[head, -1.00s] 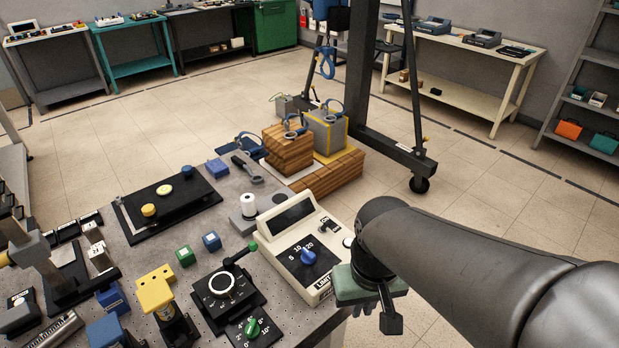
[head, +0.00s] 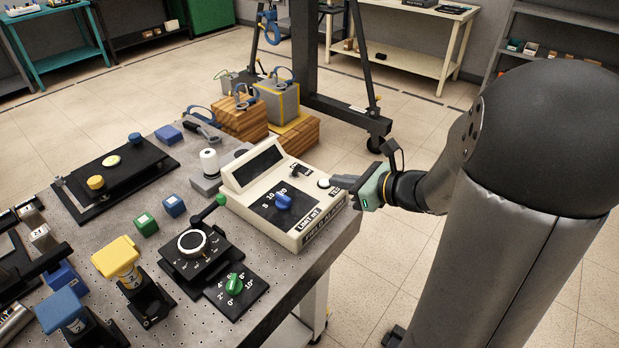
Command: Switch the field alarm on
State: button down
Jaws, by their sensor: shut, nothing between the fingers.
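The field alarm (head: 238,199) is a cream console near the right edge of the grey bench. It has a dark sloped display (head: 258,163), a blue knob (head: 283,201) on a black dial marked with numbers, and a small dark rocker switch (head: 300,170) at its upper right. A round white button (head: 323,183) sits near its right corner, by a label that reads TEST in part. My gripper (head: 338,181) is shut and empty, lying level at the console's right edge, its fingertips close to the white button. I cannot tell whether they touch. The switch's position is too small to read.
Left of the console stand a black dial unit (head: 193,243) with a green-tipped lever, a green knob panel (head: 235,287) and a white spool (head: 210,164). Wooden blocks (head: 239,120) and a hoist frame stand behind.

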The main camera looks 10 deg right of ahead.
aim_at(298, 171)
jog(key=shift+w+d+m, duration=0.2)
jog(key=shift+d+m, duration=0.1)
jog(key=shift+d, duration=0.1)
jog(key=x, duration=1)
jog(key=shift+r, duration=0.2)
